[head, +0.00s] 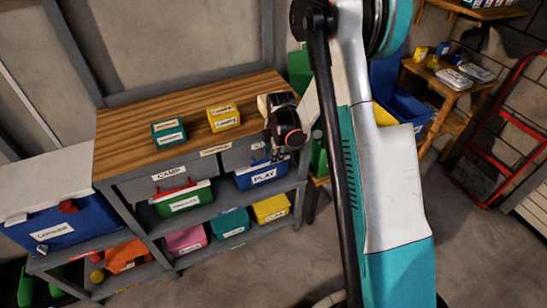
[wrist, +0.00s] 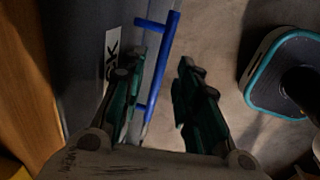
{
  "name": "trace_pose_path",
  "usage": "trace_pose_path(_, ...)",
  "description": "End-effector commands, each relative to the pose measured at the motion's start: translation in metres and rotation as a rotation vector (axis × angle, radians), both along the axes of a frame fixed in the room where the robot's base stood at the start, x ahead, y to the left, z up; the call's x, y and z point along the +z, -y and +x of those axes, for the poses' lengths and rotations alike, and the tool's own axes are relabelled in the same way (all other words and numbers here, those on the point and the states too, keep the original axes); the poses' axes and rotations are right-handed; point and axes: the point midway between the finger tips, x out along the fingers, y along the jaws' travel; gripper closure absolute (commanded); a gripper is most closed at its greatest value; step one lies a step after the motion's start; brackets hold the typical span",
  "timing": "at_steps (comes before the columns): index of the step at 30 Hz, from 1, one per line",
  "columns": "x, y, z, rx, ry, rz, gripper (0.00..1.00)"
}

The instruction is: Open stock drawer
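The stock drawer's grey front (wrist: 85,60) fills the left of the wrist view, with a white label partly hidden by a finger; only "CK" reads. Its blue bar handle (wrist: 170,40) stands off the front on two posts. My gripper (wrist: 162,57) is open, its two green fingers apart. The handle runs through the gap between them, closer to the left finger; contact cannot be told. In the head view, my gripper (head: 280,148) is at the right front of the wooden-topped bench, by a grey drawer front (head: 237,157). The drawer looks shut.
A CAMP drawer (head: 150,182) is to the left in the same bench. A teal box (head: 168,133) and a yellow box (head: 223,117) stand on top. A blue PLAY bin (head: 262,175) is below my gripper. Bare floor (head: 255,265) lies in front.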

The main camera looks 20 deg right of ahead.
Motion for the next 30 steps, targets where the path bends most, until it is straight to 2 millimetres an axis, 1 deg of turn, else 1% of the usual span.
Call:
trace_pose_path(1,-0.0049,0.0000,0.0010,0.000,0.000,0.000,0.70)
trace_pose_path(3,-0.0077,-0.0001,0.0015,0.000,0.000,0.000,0.70)
trace_pose_path(12,-0.0089,-0.0001,0.0017,0.000,0.000,0.000,0.70)
trace_pose_path(13,-0.0089,-0.0001,0.0017,0.000,0.000,0.000,0.72)
trace_pose_path(14,-0.0089,-0.0001,0.0017,0.000,0.000,0.000,0.79)
trace_pose_path(15,-0.0088,-0.0001,0.0017,0.000,0.000,0.000,0.88)
trace_pose_path(17,-0.0088,0.0000,0.0017,0.000,0.000,0.000,1.00)
trace_pose_path(30,-0.0091,0.0000,0.0053,0.000,0.000,0.000,1.00)
